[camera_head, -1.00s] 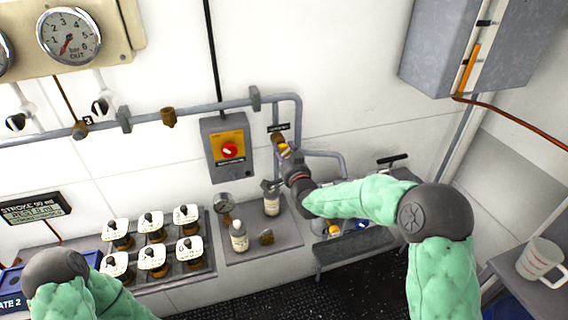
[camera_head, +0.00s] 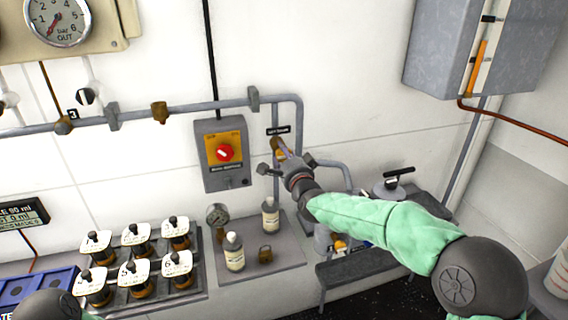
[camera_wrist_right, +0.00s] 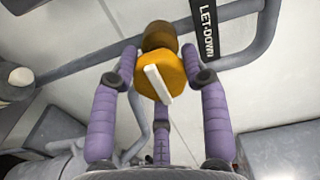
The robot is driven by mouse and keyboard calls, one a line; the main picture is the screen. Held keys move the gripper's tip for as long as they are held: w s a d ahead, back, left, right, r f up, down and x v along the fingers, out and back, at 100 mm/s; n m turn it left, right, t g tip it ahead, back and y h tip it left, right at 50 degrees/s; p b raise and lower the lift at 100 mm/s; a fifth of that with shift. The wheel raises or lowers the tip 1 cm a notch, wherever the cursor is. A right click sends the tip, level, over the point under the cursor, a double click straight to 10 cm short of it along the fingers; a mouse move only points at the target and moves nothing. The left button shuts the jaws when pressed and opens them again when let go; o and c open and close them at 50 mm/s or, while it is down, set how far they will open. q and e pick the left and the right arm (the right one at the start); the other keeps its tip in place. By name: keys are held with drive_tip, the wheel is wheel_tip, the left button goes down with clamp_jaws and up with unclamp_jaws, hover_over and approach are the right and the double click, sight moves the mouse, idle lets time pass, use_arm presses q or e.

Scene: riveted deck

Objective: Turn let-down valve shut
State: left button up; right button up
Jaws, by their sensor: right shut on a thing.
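The let-down valve has a yellow-orange round knob (camera_wrist_right: 161,75) with a white bar across its face, in front of a brass body (camera_wrist_right: 159,37). In the right wrist view its black label (camera_wrist_right: 209,28) reads "LET-DOWN". My right gripper (camera_wrist_right: 163,82) has its purple fingers around the knob, shut on it; the white bar lies at a slant. In the head view my right gripper (camera_head: 284,158) reaches the valve on the wall pipe and hides most of the knob. My left gripper is out of frame; only part of my left arm shows at the lower left.
A grey box with a red rotary switch (camera_head: 224,153) hangs left of the valve. Below stand two small bottles (camera_head: 234,252), a small gauge (camera_head: 217,215) and a rack of labelled vials (camera_head: 134,268). A grey cabinet (camera_head: 440,55) is at upper right.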

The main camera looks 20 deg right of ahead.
drive_tip(key=shift+d+r, duration=0.2)
drive_tip(key=shift+r, duration=0.15)
drive_tip(key=o, duration=1.2)
drive_tip(key=shift+c, duration=0.2)
drive_tip(key=shift+f, duration=0.2)
drive_tip(key=s, duration=1.2)
drive_tip(key=shift+d, duration=0.2)
